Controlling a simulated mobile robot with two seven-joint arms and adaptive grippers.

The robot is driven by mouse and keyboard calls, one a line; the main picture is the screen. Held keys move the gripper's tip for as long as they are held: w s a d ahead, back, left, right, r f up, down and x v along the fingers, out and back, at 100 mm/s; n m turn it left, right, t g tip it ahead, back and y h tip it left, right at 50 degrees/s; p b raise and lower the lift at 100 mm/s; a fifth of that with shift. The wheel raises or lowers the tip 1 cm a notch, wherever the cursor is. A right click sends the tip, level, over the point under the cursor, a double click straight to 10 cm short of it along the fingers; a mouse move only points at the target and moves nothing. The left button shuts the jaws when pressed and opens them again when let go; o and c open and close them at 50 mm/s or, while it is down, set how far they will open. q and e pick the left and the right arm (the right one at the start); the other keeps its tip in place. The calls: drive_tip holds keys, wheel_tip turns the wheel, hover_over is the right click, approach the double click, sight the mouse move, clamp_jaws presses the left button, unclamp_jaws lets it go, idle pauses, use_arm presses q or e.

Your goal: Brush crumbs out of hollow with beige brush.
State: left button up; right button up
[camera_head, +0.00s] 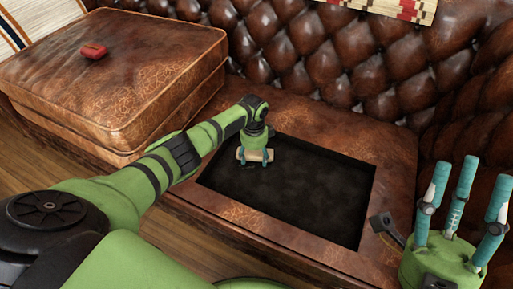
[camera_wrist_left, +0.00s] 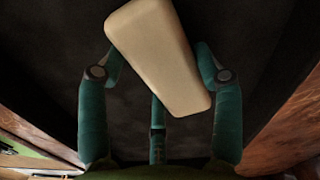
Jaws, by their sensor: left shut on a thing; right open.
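The beige brush (camera_head: 257,155) is held in my left gripper (camera_head: 254,159), low at the upper left part of the hollow. The left wrist view shows the brush (camera_wrist_left: 158,55) as a smooth beige block between the teal fingers, tilted, with dark hollow floor behind it. The hollow (camera_head: 310,195) is a dark rectangular recess in the brown leather seat. I cannot make out crumbs clearly on its dark floor. Whether the brush touches the floor cannot be told. My right gripper (camera_head: 462,200) is open and empty, fingers up, at the lower right.
A thick brown leather cushion (camera_head: 150,90) lies left of the hollow with a small red object (camera_head: 94,50) on it. A tufted leather backrest (camera_head: 330,60) rises behind. A small dark object (camera_head: 385,226) is by the hollow's right front corner. Wooden floor (camera_head: 195,240) lies in front.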

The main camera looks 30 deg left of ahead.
use_arm(q)
drive_tip(key=shift+s+r+p, duration=0.15)
drive_tip(key=shift+s+p, duration=0.45)
drive_tip(key=shift+p, duration=0.05)
drive_tip(key=shift+s+f+p, duration=0.2)
drive_tip(key=shift+s+p, duration=0.1)
drive_tip(key=shift+s, duration=0.05)
drive_tip(key=s+p, duration=0.2)
drive_tip(key=p, duration=0.1)
drive_tip(key=shift+d+r, duration=0.1)
drive_tip(key=shift+r, duration=0.1)
drive_tip(key=shift+s+f+p, duration=0.15)
drive_tip(key=shift+s+p, duration=0.6)
drive_tip(key=shift+p, duration=0.1)
drive_tip(key=shift+s+r+p, duration=0.2)
drive_tip(key=shift+s+p, duration=0.55)
drive_tip(key=shift+p, duration=0.25)
drive_tip(key=shift+s+d+p, duration=0.1)
drive_tip(key=shift+s+p, duration=0.6)
drive_tip(key=shift+s+f, duration=0.2)
drive_tip(key=shift+s, duration=0.05)
drive_tip(key=shift+r, duration=0.1)
wheel_tip(320, 180, up, 6)
drive_tip(key=p, duration=0.6)
drive_tip(key=shift+w, duration=0.1)
